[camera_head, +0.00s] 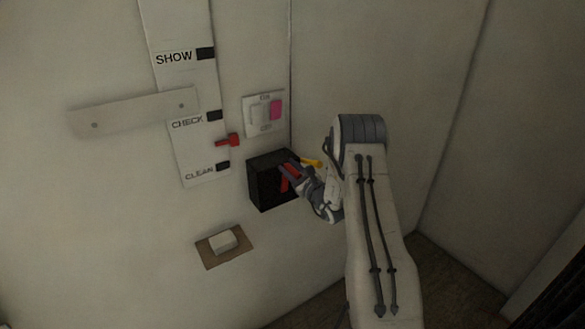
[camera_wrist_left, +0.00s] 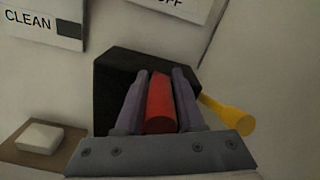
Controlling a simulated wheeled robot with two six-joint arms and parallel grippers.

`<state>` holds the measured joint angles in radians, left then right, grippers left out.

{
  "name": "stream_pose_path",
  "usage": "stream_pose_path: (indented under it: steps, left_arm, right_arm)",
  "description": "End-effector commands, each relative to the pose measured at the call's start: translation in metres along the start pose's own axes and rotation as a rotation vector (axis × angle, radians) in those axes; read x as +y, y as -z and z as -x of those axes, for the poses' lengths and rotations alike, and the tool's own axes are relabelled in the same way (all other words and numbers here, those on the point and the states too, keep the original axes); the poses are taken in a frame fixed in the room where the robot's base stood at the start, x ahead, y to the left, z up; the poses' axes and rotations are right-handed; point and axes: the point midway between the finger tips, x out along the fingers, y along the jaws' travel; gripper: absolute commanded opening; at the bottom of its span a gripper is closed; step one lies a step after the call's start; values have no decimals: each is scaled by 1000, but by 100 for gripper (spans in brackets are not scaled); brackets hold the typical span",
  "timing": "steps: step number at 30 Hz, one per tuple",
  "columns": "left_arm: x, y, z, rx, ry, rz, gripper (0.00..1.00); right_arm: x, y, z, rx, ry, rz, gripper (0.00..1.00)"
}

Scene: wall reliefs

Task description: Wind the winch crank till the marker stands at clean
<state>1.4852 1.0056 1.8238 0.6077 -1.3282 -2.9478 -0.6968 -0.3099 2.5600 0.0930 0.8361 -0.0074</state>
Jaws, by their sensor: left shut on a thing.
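The winch is a black box (camera_head: 265,185) on the wall; it fills the middle of the left wrist view (camera_wrist_left: 112,80). My left gripper (camera_head: 291,174) is in front of it, shut on the red crank handle (camera_wrist_left: 160,104), which lies between its two fingers. The gripper hides part of the box and the crank. The red marker (camera_head: 228,140) stands on the white scale strip (camera_head: 196,150), about midway between the CHECK mark (camera_head: 215,116) and the CLEAN mark (camera_head: 223,166). My right gripper is not in view.
A yellow handle (camera_head: 312,162) sticks out at the box's right side. A switch plate (camera_head: 250,103) with a pink part is above the box. A white block on a brown plate (camera_head: 207,254) is below left. A blank bar (camera_head: 120,114) crosses the strip. A wall corner is right.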

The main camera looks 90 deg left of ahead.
Motion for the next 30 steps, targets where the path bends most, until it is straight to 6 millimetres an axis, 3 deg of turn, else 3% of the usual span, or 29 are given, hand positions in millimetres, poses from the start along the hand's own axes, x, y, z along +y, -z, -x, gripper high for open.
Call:
stream_pose_path:
  steps: [1, 12, 13, 15, 25, 30]
  left_arm:
    - [7, 12, 4, 30, -13, -14, 0]
    - [4, 13, 8, 32, -10, -17, 0]
    - [4, 13, 8, 32, -10, -17, 41]
    - [4, 13, 8, 30, -10, -17, 62]
    - [3, 8, 6, 20, -7, -13, 62]
    - [3, 10, 24, 20, -5, -12, 62]
  right_arm:
    - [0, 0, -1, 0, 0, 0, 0]
    - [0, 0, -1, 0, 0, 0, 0]
    - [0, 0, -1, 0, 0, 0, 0]
    - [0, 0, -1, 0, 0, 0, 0]
    - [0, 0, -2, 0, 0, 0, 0]
    - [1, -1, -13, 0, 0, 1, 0]
